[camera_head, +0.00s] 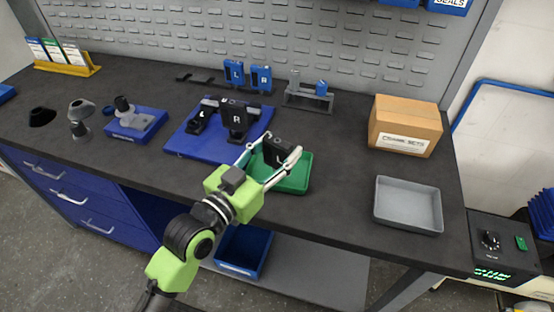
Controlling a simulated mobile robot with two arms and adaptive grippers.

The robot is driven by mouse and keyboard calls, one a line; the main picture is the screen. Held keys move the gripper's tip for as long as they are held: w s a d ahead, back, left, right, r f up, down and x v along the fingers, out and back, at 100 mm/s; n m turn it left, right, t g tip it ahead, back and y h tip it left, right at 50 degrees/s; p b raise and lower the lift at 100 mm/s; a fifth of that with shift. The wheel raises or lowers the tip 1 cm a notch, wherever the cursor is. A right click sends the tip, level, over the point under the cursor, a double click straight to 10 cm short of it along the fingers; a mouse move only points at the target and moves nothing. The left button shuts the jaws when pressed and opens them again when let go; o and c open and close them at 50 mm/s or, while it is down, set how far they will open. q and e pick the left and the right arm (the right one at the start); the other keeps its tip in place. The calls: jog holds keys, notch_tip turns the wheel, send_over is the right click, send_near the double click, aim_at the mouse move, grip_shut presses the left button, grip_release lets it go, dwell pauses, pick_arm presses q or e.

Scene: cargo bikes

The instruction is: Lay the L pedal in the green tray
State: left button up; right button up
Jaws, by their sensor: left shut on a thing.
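My left gripper (269,159) is shut on a black, block-shaped pedal (278,152). The pedal is at the green tray (296,184), over its back part. I cannot read a letter on it or tell whether it touches the tray floor. The gripper's fingers and wrist hide part of the tray. On the blue mat (180,146) stand a black piece marked L (199,121) and a black piece marked R (236,119). My right gripper is not in view.
A grey tray (408,225) and a cardboard box (405,126) labelled crank sets are at the right. A small stand (308,100) and blue L and R blocks (247,76) are at the back. A blue tray (136,134) holds a grey part. The bench between the green and grey trays is clear.

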aim_at(274, 164)
pick_arm(q)
jog(key=shift+w+f, duration=0.15)
jog(key=shift+f, duration=1.5)
jog(key=shift+f, duration=0.1)
jog(key=o, duration=1.2)
